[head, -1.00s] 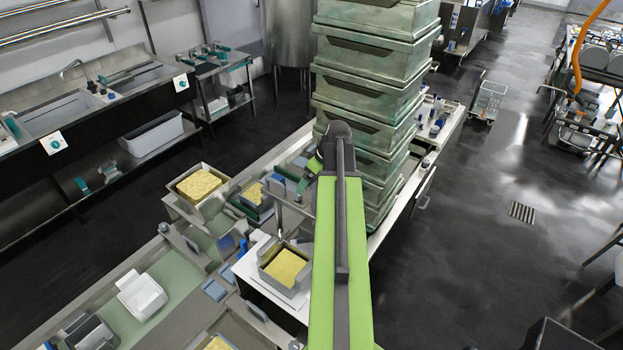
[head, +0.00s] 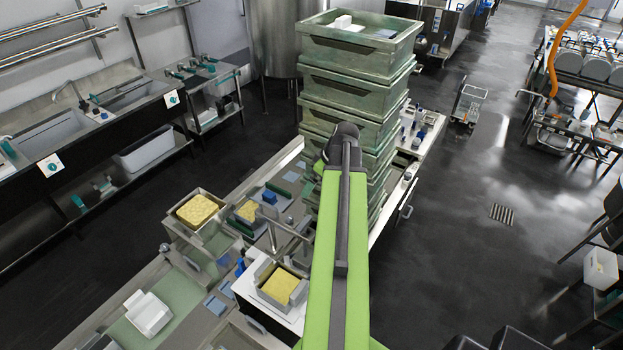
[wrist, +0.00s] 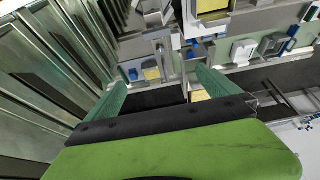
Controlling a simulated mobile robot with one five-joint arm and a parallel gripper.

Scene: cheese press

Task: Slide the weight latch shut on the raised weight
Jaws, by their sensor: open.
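My gripper (wrist: 160,82) is open and empty in the wrist view, its two green fingers spread wide. Beyond them are grey metal press parts (wrist: 157,42); I cannot make out the weight latch or the raised weight among them. In the head view my arm hides the gripper. A metal bar (head: 290,228) there crosses the bench between cheese moulds. A square mould (head: 265,296) holds yellow cheese (head: 282,286) just left of my arm. Contact between the fingers and any press part is not visible.
A tall stack of green crates (head: 352,80) stands close behind my arm and fills the left of the wrist view. Another cheese (head: 198,210) sits in a mould at the left. The dark floor (head: 455,255) to the right is largely open.

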